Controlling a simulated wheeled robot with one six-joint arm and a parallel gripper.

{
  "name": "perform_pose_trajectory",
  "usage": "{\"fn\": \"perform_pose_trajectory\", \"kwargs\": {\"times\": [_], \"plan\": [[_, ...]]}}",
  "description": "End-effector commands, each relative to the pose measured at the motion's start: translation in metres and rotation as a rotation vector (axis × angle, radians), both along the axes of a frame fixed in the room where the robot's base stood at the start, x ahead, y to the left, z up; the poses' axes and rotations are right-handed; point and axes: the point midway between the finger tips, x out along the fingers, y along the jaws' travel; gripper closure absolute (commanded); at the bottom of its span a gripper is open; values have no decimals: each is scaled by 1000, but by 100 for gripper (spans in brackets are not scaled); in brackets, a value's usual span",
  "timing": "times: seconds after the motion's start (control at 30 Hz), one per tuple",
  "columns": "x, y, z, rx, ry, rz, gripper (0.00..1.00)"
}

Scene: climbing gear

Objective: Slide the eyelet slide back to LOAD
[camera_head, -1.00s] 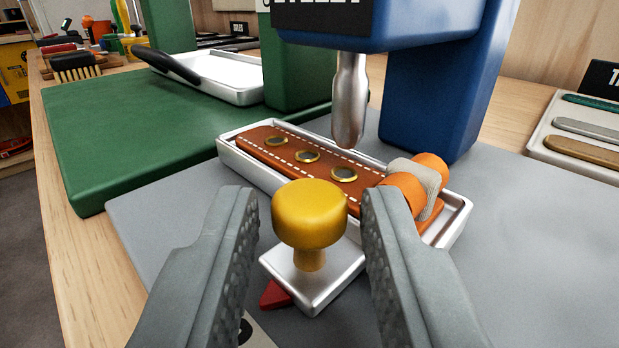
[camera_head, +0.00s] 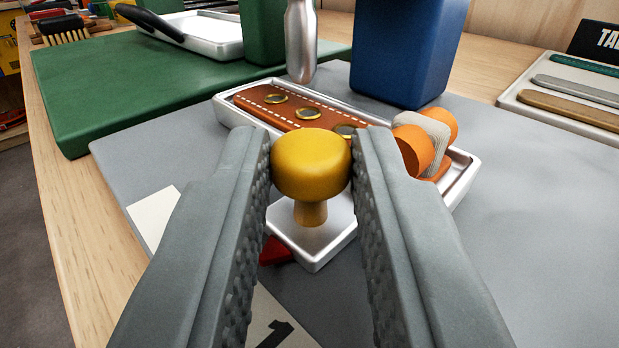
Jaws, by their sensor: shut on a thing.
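The eyelet slide (camera_head: 226,112) is a silver tray holding a brown strap (camera_head: 268,96) with brass eyelets and white stitching. A yellow knob (camera_head: 310,163) stands on a silver plate (camera_head: 318,243) at the tray's near side. My gripper (camera_head: 311,165) is shut on the yellow knob, one finger on each side of its cap. A red pointer (camera_head: 275,251) sticks out below the plate, partly hidden by my left finger. It lies over the grey base, near a white label (camera_head: 268,318) showing a "1". The word LOAD is not readable in view.
A green base (camera_head: 95,105) is at left; a tool tray (camera_head: 560,97) is at right.

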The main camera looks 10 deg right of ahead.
Motion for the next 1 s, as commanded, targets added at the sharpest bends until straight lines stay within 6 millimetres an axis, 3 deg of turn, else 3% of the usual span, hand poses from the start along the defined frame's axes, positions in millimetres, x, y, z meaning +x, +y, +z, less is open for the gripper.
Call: {"fn": "perform_pose_trajectory", "kwargs": {"times": [0.3,0.5,0.7,1.0], "plan": [[-56,-42,0,-1,0,-3,100],[-83,-61,0,-1,1,-2,100],[-97,-71,0,0,1,-1,100],[-101,-73,-1,0,2,-1,100]]}}
